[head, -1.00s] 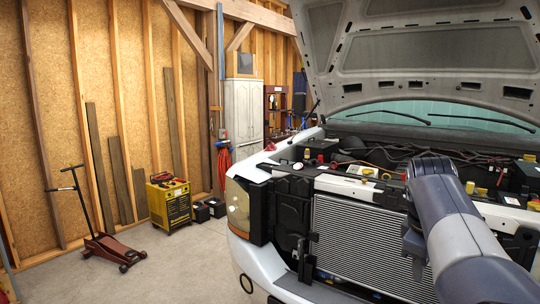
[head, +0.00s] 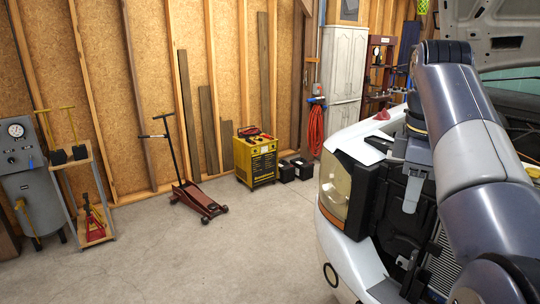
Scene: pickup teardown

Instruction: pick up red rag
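A small crumpled red thing, likely the red rag (head: 381,115), lies on top of the white truck's front corner, above the headlight. My gripper (head: 411,196) hangs at the end of my arm on the right, in front of the truck's front and nearer to me than the red thing. It appears to the right of and below the red thing in the picture. I see the gripper edge-on, so its opening and anything between its fingers are hidden.
The white truck (head: 349,226) with its hood up fills the right side. A yellow charger (head: 257,160), a dark red floor jack (head: 201,198) and a grey compressor tank (head: 31,205) stand along the wooden wall. The concrete floor in the middle is clear.

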